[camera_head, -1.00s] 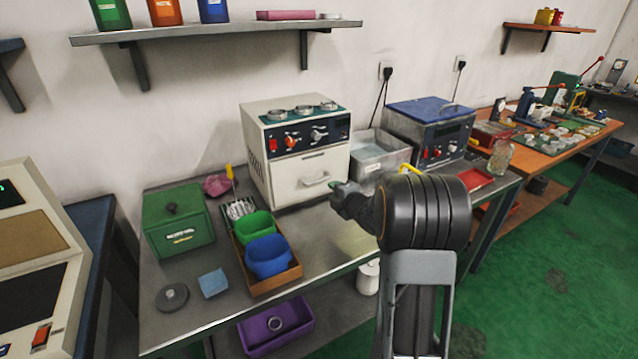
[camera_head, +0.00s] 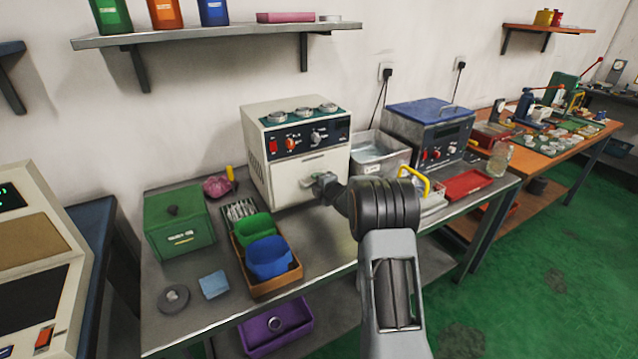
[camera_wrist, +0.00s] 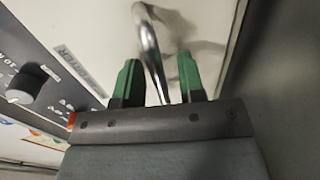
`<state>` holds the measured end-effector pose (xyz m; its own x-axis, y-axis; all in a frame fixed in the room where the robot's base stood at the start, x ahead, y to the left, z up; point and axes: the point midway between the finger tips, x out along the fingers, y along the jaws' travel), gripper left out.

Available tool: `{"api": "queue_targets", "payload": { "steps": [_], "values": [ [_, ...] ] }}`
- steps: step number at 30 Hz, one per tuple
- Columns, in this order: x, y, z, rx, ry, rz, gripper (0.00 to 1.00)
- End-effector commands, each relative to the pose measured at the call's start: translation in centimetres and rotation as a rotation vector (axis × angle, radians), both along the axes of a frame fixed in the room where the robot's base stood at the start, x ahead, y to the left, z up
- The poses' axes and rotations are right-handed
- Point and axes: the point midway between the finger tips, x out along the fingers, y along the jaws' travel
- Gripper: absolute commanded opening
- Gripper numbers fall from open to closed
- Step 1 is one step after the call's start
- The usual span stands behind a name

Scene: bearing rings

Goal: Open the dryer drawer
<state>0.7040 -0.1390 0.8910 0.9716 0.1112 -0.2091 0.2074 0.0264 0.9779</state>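The dryer (camera_head: 297,150) is a cream box with a dark control panel, standing at the back of the metal bench. Its drawer (camera_head: 290,186) is the plain cream front below the panel and looks closed. In the wrist view, the curved metal drawer handle (camera_wrist: 150,50) passes between the two green fingertips of my gripper (camera_wrist: 158,80). The fingers are apart, with visible gaps beside the handle bar. In the head view my gripper (camera_head: 322,186) is at the drawer front and covers most of the handle.
Blue and green bins in a tray (camera_head: 258,292) and a green box (camera_head: 180,222) stand to the left on the bench. A metal bath (camera_head: 382,152) and a blue-lidded unit (camera_head: 428,112) stand right of the dryer.

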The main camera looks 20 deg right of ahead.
Motion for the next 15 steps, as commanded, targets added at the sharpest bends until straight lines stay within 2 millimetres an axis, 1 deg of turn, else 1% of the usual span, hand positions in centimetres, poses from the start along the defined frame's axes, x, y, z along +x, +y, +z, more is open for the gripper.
{"api": "queue_targets", "payload": {
  "steps": [3, 12, 15],
  "values": [
    [-0.01, 0.01, 0.01, 0.0, 0.0, 0.0, 0.36],
    [-0.02, 0.0, 0.03, 0.0, 0.0, 0.0, 0.08],
    [-0.02, 0.0, 0.03, 0.0, 0.0, 0.0, 0.0]
  ]
}}
